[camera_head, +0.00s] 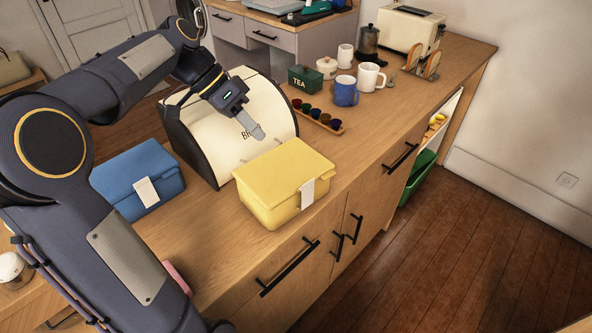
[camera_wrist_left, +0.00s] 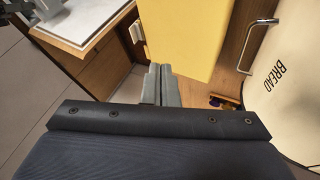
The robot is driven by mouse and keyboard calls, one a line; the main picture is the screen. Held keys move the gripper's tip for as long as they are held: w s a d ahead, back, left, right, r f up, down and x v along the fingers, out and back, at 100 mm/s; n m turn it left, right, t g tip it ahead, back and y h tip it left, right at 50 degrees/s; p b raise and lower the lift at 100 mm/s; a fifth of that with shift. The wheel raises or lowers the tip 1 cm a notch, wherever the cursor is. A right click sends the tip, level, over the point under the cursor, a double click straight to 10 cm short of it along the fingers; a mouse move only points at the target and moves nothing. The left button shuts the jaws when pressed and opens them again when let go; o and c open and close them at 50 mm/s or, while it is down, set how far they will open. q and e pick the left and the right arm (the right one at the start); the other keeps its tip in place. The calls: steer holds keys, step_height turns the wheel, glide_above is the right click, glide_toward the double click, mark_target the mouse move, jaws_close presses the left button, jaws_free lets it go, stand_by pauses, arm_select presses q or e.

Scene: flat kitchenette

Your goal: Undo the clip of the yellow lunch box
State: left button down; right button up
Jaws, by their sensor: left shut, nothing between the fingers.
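The yellow lunch box (camera_head: 283,175) stands on the wooden counter with its lid down. Its white clip (camera_head: 307,194) lies against the front face, toward the counter's front edge. My left gripper (camera_head: 258,136) is shut and empty, in the air behind the lunch box and in front of the bread bin. In the left wrist view the shut fingers (camera_wrist_left: 160,72) point toward the yellow lunch box (camera_wrist_left: 190,30), which fills the upper middle. My right gripper is not in view.
A blue lunch box (camera_head: 137,180) with a white clip stands to the left. The cream bread bin (camera_head: 225,125) stands behind. A tray of small colored cups (camera_head: 318,117), a blue mug (camera_head: 345,91) and a tea tin (camera_head: 305,78) stand farther back. Counter right of the lunch box is clear.

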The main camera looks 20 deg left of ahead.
mark_target(308, 184)
arm_select(q)
steer(key=x, duration=1)
steer(key=shift+r, duration=0.1)
steer(key=d, duration=0.1)
steer(key=s+d+p, duration=0.1)
steer(key=d, duration=0.1)
steer(key=shift+s, duration=0.2)
steer(key=shift+s+d, duration=0.15)
steer(key=shift+d, duration=0.15)
steer(key=shift+d, duration=0.1)
steer(key=shift+s+d+y, duration=0.15)
steer(key=shift+d+y, duration=0.05)
steer(key=shift+y, duration=0.2)
